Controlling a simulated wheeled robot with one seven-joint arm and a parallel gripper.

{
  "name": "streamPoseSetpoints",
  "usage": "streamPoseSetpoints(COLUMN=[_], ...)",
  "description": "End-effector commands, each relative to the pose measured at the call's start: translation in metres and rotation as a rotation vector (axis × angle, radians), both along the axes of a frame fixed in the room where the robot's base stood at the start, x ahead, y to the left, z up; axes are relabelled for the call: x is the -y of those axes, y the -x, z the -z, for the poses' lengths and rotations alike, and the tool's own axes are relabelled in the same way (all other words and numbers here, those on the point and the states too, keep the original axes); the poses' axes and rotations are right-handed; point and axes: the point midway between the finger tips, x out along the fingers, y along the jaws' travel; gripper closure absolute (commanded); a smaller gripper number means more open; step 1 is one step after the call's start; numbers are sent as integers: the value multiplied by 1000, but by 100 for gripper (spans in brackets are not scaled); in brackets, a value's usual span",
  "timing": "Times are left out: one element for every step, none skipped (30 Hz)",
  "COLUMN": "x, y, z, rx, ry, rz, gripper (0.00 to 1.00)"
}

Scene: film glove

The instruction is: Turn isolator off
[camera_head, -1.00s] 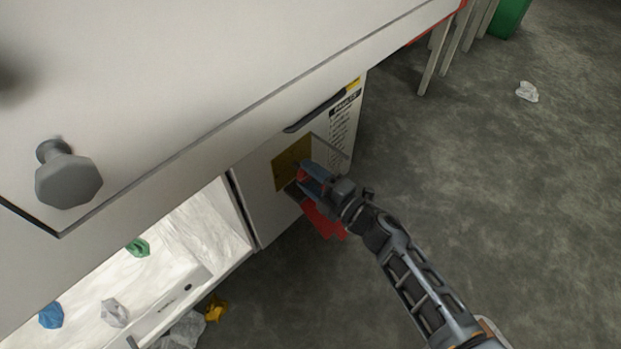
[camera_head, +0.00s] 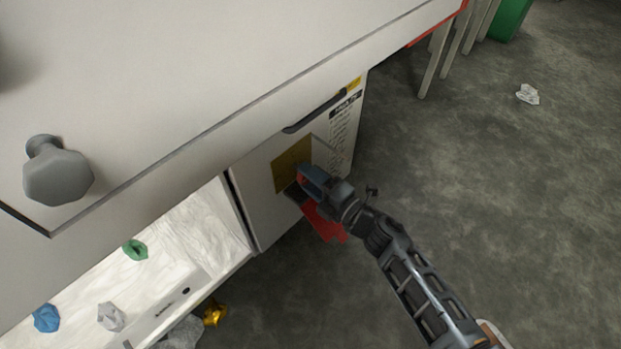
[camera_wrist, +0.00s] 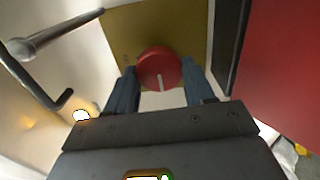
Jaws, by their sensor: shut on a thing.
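The isolator is a round red knob (camera_wrist: 158,70) with a white mark, on a yellow plate (camera_wrist: 128,28) in the wrist view. The yellow plate also shows in the head view (camera_head: 291,164), on the front of a white cabinet. My gripper (camera_wrist: 160,88) is shut on the red knob, with one blue-grey finger on each side of it. The white mark points roughly toward my gripper's palm. In the head view my gripper (camera_head: 306,180) reaches the plate from the right and hides the knob.
A red panel (camera_head: 325,222) hangs just below my gripper. A dark handle (camera_head: 315,110) sits above the plate. Grey floor on the right is mostly clear, with one crumpled white piece (camera_head: 528,94).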

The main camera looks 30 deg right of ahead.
Motion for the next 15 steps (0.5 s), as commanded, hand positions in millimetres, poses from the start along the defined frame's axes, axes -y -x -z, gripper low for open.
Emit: streamPoseSetpoints(x=[-1,-1,-1,-1,-1,-1,0,0,0,0,0,0,0,0,0], y=[1,1,1,1,1,0,0,0,0,0,0,0,0,0,2], z=[1,1,1,1,1,1,1,1,1,1,1,0,0,0,0], rx=[-2,-2,-2,-2,-2,-1,-1,-1,-1,-1,-1,-1,-1,-1,-1], ry=[2,1,1,1,1,0,0,0,-1,-1,-1,-1,-1,-1,-1], rz=[-2,-2,-2,-2,-1,-1,-1,-1,-1,-1,-1,-1,-1,-1,0], gripper=[44,41,38,35,32,28,25,24,24,24,24,24,24,24,24])
